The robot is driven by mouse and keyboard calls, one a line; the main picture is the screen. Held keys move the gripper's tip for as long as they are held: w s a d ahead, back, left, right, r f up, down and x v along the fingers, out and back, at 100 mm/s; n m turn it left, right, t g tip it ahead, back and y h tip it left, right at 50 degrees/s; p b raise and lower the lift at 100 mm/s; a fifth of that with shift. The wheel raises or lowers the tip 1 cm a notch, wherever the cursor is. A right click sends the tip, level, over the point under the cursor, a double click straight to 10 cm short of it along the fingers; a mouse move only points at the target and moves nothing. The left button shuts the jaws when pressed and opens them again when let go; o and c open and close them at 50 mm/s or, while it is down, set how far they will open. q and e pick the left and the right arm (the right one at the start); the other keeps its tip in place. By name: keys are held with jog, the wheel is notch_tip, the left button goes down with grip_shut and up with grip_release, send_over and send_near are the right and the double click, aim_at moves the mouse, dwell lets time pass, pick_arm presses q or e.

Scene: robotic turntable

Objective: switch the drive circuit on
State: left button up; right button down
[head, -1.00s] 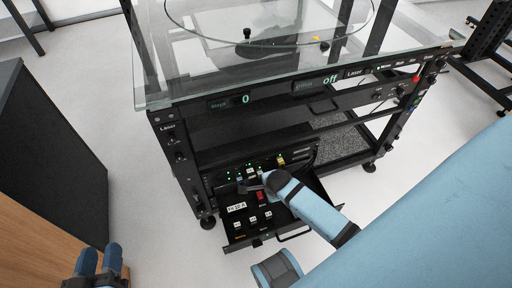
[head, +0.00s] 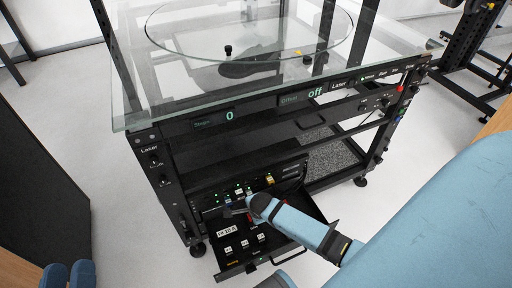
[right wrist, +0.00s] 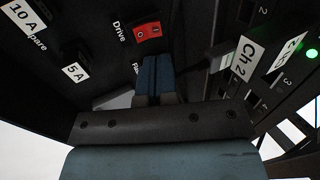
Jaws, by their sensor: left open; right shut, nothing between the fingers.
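In the head view the right gripper (head: 232,206) is over the pulled-out drawer (head: 225,258). My left gripper (head: 68,274) is open and empty at the bottom left edge, far from the drawer.
The turntable rack has a glass top (head: 160,110) and displays reading "0" and "off" (head: 315,93). Green lights (head: 238,190) glow behind the drawer. A dark cabinet (head: 40,190) stands at left.

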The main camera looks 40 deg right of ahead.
jog(key=b+x, duration=0.2)
jog(key=x, duration=0.3)
jog(key=shift+w+f, duration=0.1)
jog(key=shift+f, duration=0.2)
pick_arm(q)
jog(key=f+g, duration=0.1)
jog(key=f, duration=0.1)
jog(key=f+g, duration=0.1)
jog(key=f, duration=0.2)
jog(key=shift+w+d+f, duration=0.1)
jog(key=shift+w+d, duration=0.05)
jog(key=shift+w, duration=0.05)
pick_arm(e)
jog(key=shift+w+d+r+p, duration=0.2)
jog(key=shift+w+r+p, duration=0.05)
jog(key=shift+r+p, duration=0.1)
jog(key=shift+w+d+r+p, duration=0.15)
jog(key=shift+w+d+p, duration=0.15)
jog(key=shift+p, duration=0.5)
jog(key=shift+f+b, duration=0.4)
jog(key=shift+b, duration=0.05)
pick_arm(q)
jog(key=shift+a+y, duration=0.3)
jog(key=shift+y, duration=0.2)
pick_arm(e)
jog(key=shift+r, duration=0.1)
